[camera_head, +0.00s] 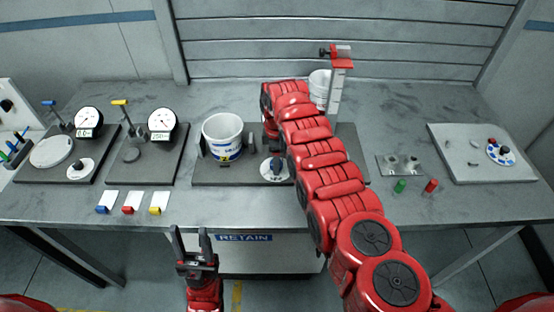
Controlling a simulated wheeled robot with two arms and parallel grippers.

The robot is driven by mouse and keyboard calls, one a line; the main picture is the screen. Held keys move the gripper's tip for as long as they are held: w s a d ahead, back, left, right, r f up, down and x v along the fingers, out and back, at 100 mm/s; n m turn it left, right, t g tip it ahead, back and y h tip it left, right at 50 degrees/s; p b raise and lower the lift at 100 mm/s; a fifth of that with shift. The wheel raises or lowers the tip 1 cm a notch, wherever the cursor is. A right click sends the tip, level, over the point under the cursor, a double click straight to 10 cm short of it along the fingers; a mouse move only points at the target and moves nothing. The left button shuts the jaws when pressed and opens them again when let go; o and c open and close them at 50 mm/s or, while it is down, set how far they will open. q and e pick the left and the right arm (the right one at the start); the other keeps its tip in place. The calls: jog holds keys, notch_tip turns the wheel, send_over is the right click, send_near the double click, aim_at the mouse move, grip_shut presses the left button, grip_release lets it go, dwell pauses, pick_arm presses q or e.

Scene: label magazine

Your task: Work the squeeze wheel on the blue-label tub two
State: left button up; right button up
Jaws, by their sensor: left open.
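A white tub (222,136) with a blue and yellow label stands upright on a dark plate (225,176), between two dark upright jaws. My left gripper (192,240) is open and empty, in front of the table edge. My right arm reaches over the plate and bends down beside the dial. Its fingers are hidden or too small to tell.
A red-topped post (341,65) stands behind my right arm. Two gauge stands (88,118) (162,122) are at left, with several coloured tags in front. Green (399,186) and red (431,186) pegs and a light tray (455,165) are at right.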

grip_shut()
